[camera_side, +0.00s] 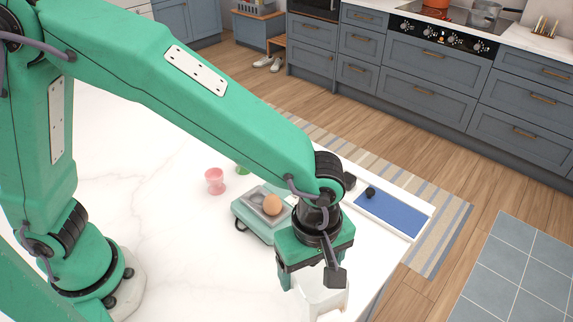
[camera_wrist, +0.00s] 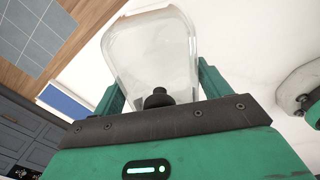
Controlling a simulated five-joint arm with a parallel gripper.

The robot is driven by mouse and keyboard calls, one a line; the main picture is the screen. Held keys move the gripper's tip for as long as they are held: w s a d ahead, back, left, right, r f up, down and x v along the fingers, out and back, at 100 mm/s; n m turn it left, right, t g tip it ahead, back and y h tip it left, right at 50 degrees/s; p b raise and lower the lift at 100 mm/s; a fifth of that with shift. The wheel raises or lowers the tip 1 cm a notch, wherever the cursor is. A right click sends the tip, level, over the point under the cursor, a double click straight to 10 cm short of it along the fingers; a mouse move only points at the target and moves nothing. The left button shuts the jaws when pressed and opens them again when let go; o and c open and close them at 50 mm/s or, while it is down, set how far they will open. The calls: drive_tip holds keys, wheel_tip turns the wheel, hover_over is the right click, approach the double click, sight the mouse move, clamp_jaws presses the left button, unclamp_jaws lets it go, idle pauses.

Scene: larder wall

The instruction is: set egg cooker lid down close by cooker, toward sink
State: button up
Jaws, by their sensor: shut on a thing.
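The egg cooker (camera_side: 258,226) is a green box with a grey top on the white counter, holding a brown egg (camera_side: 272,204). My gripper (camera_side: 312,277) is to the right of the cooker and nearer the camera, shut on the clear lid (camera_side: 326,300). In the wrist view the transparent lid (camera_wrist: 150,45) extends beyond my gripper (camera_wrist: 158,92), with its black knob (camera_wrist: 158,98) between the two green fingers. The lid is apart from the cooker. I cannot tell whether it touches the counter. No sink can be made out for certain.
A pink egg cup (camera_side: 214,180) and a partly hidden green one (camera_side: 242,169) stand behind the cooker. The counter left of the cooker is clear.

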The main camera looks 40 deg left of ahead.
drive_tip(key=shift+w+a+f, duration=0.15)
drive_tip(key=shift+w+f, duration=0.25)
drive_tip(key=shift+w, duration=0.25)
drive_tip(key=shift+w+a+f, duration=0.2)
drive_tip(key=shift+w+f, duration=0.2)
drive_tip(key=shift+w, duration=0.3)
drive_tip(key=shift+w+a+f, duration=0.15)
drive_tip(key=shift+w+f, duration=0.25)
drive_tip(key=shift+w, duration=0.25)
drive_tip(key=shift+f, duration=0.1)
drive_tip(key=shift+f, duration=1.9)
drive_tip(key=shift+f, duration=0.15)
drive_tip(key=o, duration=1)
wheel_tip(320, 180, up, 12)
drive_tip(key=shift+r, duration=0.1)
